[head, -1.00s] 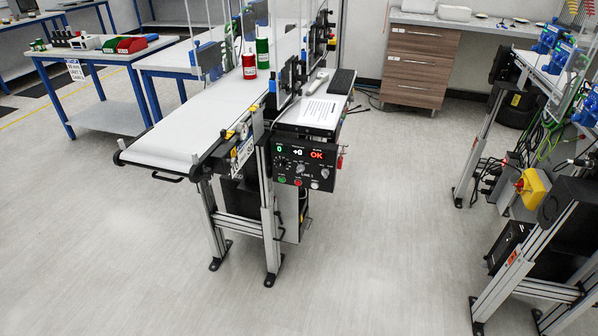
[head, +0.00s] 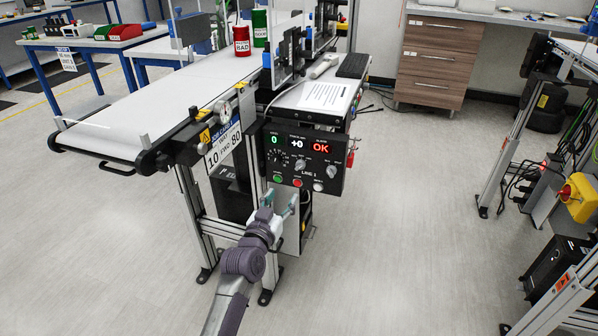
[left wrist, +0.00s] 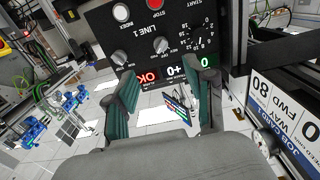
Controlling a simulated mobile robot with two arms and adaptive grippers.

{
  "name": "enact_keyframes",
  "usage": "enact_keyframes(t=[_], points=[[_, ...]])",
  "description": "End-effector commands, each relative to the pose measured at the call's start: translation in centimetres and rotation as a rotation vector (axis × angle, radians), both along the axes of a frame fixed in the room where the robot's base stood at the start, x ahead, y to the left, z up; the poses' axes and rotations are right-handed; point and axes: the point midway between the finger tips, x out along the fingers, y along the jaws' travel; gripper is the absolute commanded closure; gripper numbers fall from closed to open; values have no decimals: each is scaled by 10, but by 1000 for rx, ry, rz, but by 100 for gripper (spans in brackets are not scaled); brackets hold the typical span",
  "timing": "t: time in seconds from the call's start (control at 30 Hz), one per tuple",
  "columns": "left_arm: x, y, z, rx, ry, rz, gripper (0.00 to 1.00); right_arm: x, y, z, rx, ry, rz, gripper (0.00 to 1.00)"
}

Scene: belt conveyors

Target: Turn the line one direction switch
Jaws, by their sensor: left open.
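The line one control panel (head: 304,158) hangs on the conveyor's end frame, with "LINE 1" printed on it. In the left wrist view the panel is upside down and this knob (left wrist: 162,46) is beyond the fingertips. My left gripper (head: 281,200) is below the panel's lower edge, open and empty, apart from the knob. Its two teal fingers show spread in the left wrist view (left wrist: 165,90). My right gripper is not in view.
Green, red and white buttons sit along the panel's bottom, with another knob (head: 331,171) to the right. The belt conveyor (head: 170,105) is left of the panel, with a job card (head: 224,147) on its frame. Open floor lies in front and right.

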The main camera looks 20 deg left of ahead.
Motion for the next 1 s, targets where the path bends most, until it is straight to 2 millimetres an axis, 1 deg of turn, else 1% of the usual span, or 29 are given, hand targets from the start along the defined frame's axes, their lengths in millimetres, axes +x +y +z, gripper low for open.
enact_keyframes(t=[0.07, 0.17, 0.37, 0.5, 0.6, 0.7, 0.83, 1.0], points=[[5, 1, 5, -1, -13, 1, 45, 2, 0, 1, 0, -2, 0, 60], [16, 0, 6, -1, -13, 1, 45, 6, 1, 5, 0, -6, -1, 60], [57, -1, 5, -1, -13, 1, 45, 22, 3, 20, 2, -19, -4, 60], [87, -3, 4, 0, -11, 1, 45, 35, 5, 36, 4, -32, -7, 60], [105, -3, 3, -1, -11, 0, 45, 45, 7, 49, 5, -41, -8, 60], [119, -4, 3, 0, -10, 0, 45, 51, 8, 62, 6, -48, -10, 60], [131, -5, 3, 0, -9, 0, 45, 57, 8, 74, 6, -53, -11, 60], [137, -5, 4, -1, -9, 0, 45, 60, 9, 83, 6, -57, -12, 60]])
